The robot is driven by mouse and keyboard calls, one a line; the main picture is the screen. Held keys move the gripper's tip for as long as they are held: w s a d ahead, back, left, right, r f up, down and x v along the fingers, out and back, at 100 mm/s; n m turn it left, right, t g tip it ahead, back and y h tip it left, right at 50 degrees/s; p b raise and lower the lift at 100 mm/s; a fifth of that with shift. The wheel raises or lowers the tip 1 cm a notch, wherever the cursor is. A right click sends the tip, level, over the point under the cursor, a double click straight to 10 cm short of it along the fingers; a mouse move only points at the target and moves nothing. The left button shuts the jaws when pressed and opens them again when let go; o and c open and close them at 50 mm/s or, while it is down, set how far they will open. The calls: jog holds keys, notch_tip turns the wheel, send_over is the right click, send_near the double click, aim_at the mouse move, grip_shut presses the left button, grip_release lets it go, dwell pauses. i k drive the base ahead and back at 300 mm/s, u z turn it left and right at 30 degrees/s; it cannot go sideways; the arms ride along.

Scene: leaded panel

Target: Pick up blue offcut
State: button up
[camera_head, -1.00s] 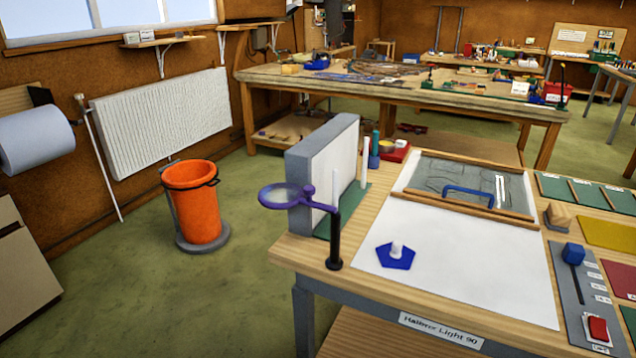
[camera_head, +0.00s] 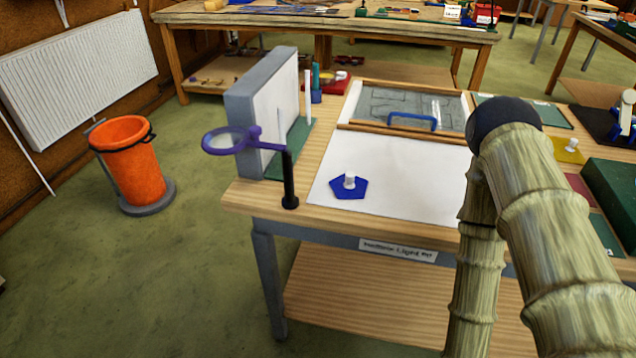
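The blue offcut (camera_head: 339,193) is a flat, five-sided blue piece with a white knob standing on it. It lies on the white sheet (camera_head: 420,192) near the front left of the workbench. My arm, with pale, ringed links and a dark rounded joint, rises at the right of the view, clear of the offcut. I cannot make out my gripper or its fingers.
A purple-ringed magnifier (camera_head: 230,140) on a black post stands left of the sheet, beside an upright grey-white panel (camera_head: 268,105). A leaded panel (camera_head: 400,105) with a blue handle lies behind. An orange bin (camera_head: 125,165) stands on the floor at left.

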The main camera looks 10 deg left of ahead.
aim_at(348, 186)
jog(key=z, duration=1.1)
jog(key=k, duration=0.4)
jog(key=u, duration=1.4)
